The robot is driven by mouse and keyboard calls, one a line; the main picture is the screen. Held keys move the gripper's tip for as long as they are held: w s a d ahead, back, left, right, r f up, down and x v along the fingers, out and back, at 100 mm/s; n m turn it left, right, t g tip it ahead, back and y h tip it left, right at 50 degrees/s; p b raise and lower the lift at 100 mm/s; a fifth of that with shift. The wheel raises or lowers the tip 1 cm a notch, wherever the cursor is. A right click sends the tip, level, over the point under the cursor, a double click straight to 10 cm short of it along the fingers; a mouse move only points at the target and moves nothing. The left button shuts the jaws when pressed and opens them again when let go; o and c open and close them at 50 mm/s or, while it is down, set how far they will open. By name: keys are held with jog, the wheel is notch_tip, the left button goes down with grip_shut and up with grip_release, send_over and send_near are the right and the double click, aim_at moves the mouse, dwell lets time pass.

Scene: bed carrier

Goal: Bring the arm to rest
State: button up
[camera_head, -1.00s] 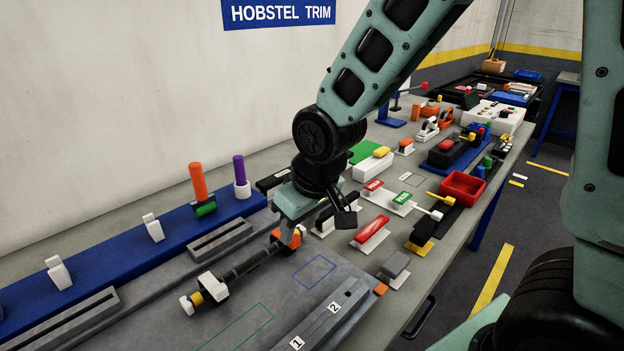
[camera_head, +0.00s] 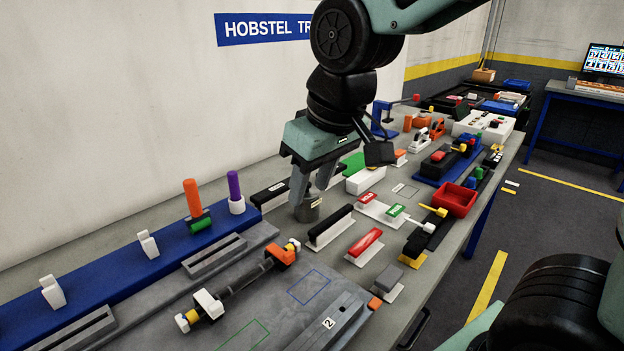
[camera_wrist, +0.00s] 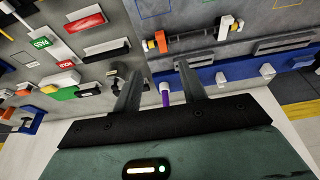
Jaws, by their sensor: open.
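My gripper (camera_head: 312,192) is open and empty, its fingers pointing down above the workbench, beyond the orange-clamp end of the black rod. In the head view its fingers overlap a small grey cylinder (camera_head: 307,211); I cannot tell whether they touch it. In the wrist view the two fingers (camera_wrist: 160,68) stand apart with nothing held between them; a purple peg (camera_wrist: 165,98) shows in the gap behind. The black rod (camera_head: 243,283), with an orange block (camera_head: 279,255) and a white block (camera_head: 208,304), lies on the grey plate.
A blue rail (camera_head: 110,268) with an orange peg (camera_head: 192,199) and white holders runs along the wall side. Red and green labelled blocks, a white block (camera_head: 366,180) and a red bin (camera_head: 455,200) crowd the bench right of my gripper. The floor aisle is open.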

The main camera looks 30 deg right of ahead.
jog(key=s+a+f+n+g, duration=0.1)
jog(key=s+a+f+n, duration=0.1)
jog(key=s+a+f, duration=0.2)
jog(key=s+a+f+n+g, duration=0.2)
jog(key=s+f, duration=0.4)
jog(key=s, duration=0.4)
jog(key=shift+a+h, duration=0.3)
jog(key=shift+a, duration=0.55)
